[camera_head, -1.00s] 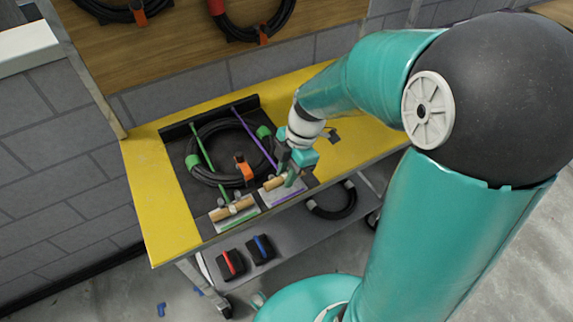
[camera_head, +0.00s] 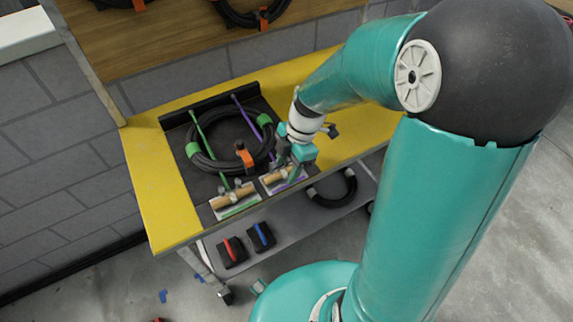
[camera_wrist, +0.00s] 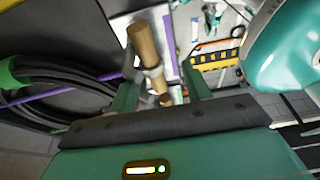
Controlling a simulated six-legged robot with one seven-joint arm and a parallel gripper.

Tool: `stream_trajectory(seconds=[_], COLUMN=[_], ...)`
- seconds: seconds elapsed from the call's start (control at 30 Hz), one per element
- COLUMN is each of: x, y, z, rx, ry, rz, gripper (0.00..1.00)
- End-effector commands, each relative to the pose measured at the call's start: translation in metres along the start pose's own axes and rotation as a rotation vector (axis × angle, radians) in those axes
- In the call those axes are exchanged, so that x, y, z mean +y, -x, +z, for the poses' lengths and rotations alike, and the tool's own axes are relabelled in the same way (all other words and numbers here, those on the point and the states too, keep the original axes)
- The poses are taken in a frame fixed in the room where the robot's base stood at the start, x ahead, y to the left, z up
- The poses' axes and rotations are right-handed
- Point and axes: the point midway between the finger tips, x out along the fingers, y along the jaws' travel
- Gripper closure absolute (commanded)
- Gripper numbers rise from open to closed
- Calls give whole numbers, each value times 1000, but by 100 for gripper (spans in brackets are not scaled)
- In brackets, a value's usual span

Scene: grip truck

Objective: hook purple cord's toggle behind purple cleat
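The purple cord (camera_head: 246,118) runs from the back bar down across the black cable coil toward its wooden toggle (camera_head: 275,176). That toggle lies at the pale cleat plate with a purple edge (camera_head: 291,185) at the table's front. My gripper (camera_head: 291,157) is low, just behind and right of the toggle. In the wrist view the toggle (camera_wrist: 145,45) appears between my open fingers (camera_wrist: 160,85), with a gap at the right finger. The purple cord (camera_wrist: 108,76) comes in from the left. Whether the toggle sits behind the cleat's prongs is unclear.
The green cord (camera_head: 205,140) and its wooden toggle (camera_head: 233,195) are just left. The black cable coil (camera_head: 197,159) with an orange clip (camera_head: 243,154) lies behind. A lower shelf holds red and blue-marked black blocks (camera_head: 261,237). The yellow tabletop (camera_head: 155,185) is clear at left.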

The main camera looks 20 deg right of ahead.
Motion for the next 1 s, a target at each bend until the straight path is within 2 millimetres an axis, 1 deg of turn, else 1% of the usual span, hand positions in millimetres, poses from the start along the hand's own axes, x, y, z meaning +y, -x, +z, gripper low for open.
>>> stream_trajectory(seconds=[0.4,0.47,0.57,0.67,1.0], x=[0,0,1,1,1], y=[0,1,10,25,100], z=[0,0,0,0,0], rx=[0,0,-1,-2,-2], ry=[0,0,0,0,0], rz=[-1,0,2,3,5], gripper=[50,50,50,50,50])
